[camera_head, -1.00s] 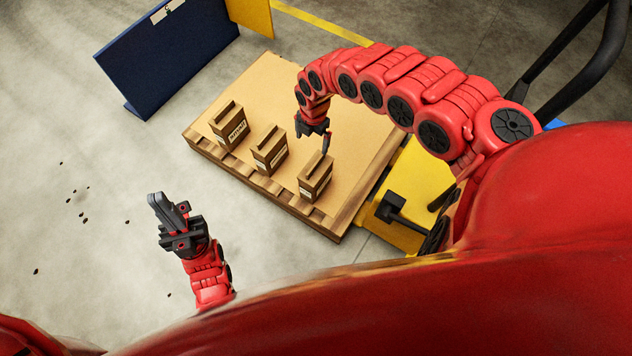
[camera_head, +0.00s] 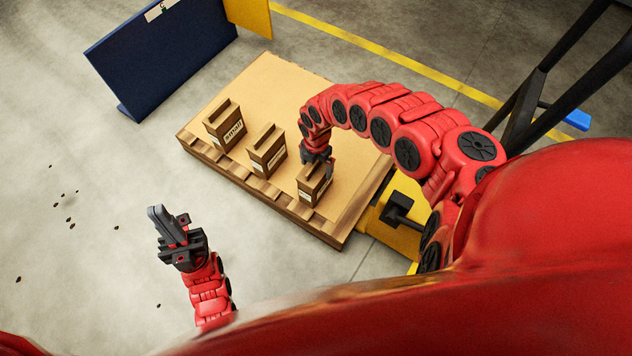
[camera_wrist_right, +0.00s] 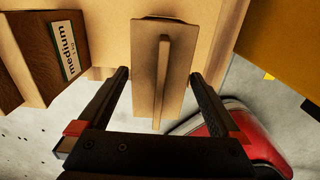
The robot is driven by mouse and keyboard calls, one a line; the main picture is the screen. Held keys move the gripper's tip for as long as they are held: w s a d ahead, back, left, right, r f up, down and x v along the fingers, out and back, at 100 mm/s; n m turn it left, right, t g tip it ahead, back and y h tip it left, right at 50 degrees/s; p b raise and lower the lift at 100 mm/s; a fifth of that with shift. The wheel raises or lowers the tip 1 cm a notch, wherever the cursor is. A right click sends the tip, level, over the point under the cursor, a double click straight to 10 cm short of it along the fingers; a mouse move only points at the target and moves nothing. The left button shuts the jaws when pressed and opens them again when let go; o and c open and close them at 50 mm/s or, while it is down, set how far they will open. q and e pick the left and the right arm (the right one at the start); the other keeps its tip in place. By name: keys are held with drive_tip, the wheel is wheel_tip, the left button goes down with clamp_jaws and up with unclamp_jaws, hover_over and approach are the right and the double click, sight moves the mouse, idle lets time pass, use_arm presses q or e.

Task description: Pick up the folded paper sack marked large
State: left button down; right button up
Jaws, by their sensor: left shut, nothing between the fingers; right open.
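Three brown folded paper sacks stand along the near edge of a pallet. The right-hand sack (camera_head: 311,190) has a pale label too small to read; it also shows from above in the right wrist view (camera_wrist_right: 160,75), its label hidden. My right gripper (camera_head: 320,166) is open at this sack's top, with one finger on each side of it in the wrist view (camera_wrist_right: 159,76). The middle sack (camera_head: 266,151) is marked medium in the wrist view (camera_wrist_right: 47,55). The left-hand sack (camera_head: 224,127) has a blurred label. My left gripper (camera_head: 162,220) is shut and empty over the floor.
The pallet (camera_head: 262,88) has a bare cardboard-coloured top behind the sacks. A dark blue panel (camera_head: 155,60) stands beyond it at the left. Yellow equipment (camera_head: 405,188) adjoins the pallet's right side. Small dark bits (camera_head: 70,220) lie on the floor at left.

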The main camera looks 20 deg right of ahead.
wheel_tip(320, 180, down, 3)
drive_tip(key=shift+f+b, duration=0.1)
drive_tip(key=shift+b, duration=0.35)
drive_tip(key=shift+c, duration=0.2)
clamp_jaws()
